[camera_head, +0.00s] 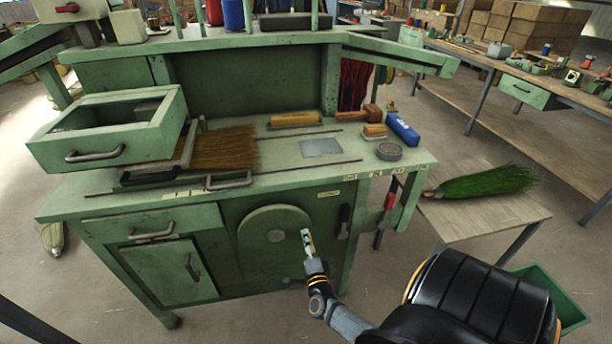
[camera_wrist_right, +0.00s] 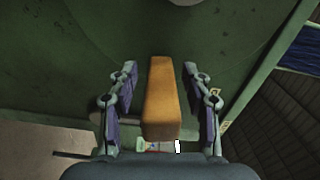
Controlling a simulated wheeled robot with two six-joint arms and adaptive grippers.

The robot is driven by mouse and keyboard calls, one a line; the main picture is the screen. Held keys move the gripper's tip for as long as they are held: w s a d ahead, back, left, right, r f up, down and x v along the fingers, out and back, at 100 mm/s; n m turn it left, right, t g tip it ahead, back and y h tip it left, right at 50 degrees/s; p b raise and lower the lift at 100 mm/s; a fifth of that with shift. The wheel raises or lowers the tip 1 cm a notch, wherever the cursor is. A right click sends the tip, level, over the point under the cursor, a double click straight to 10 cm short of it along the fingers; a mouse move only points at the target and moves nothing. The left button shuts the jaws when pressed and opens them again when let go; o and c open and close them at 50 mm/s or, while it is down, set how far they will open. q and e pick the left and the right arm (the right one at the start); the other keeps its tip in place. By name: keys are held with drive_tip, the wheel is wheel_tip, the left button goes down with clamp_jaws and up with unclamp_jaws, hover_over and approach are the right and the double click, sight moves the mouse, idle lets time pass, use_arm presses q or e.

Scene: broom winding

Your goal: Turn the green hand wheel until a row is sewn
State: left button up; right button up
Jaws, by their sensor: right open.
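The green hand wheel (camera_head: 262,232) is a round-topped disc on the front of the green bench. My right gripper (camera_head: 306,238) is in front of its right side in the head view. In the right wrist view my right gripper (camera_wrist_right: 162,100) is open, one finger on each side of an orange-brown wooden handle (camera_wrist_right: 162,92). Small gaps show between the handle and both fingers. The green surface behind it fills the upper part of that view. A broom head with brown bristles (camera_head: 228,148) lies in the clamp on the bench top. My left gripper is not in view.
An open green drawer box (camera_head: 108,150) stands at the bench's left. A mallet (camera_head: 372,113), a blue packet (camera_head: 402,128) and a round tin (camera_head: 389,152) lie at its right. A green broom (camera_head: 485,184) rests on a low side table (camera_head: 480,215). A black seat (camera_head: 480,305) stands at lower right.

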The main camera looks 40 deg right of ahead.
drive_tip(key=v, duration=1)
drive_tip(key=shift+s+a, duration=0.25)
drive_tip(key=s+a+f+n+g+y+p, duration=0.2)
drive_tip(key=s+a+f+n+g+y, duration=0.15)
drive_tip(key=f+n, duration=0.45)
drive_tip(key=s+a+f+n+g+y+p, duration=0.2)
drive_tip(key=s+a+f+n+y, duration=0.3)
drive_tip(key=f, duration=0.6)
drive_tip(key=s+f+n+g+p, duration=0.1)
drive_tip(key=s+f+n+g, duration=0.3)
drive_tip(key=s, duration=0.5)
drive_tip(key=s+d+f+n+g+p, duration=0.1)
drive_tip(key=s+f+n+g, duration=0.3)
drive_tip(key=s, duration=0.6)
drive_tip(key=shift+s+f+n+g, duration=0.15)
drive_tip(key=shift+f+n+g, duration=0.2)
drive_tip(key=shift+f+n, duration=0.65)
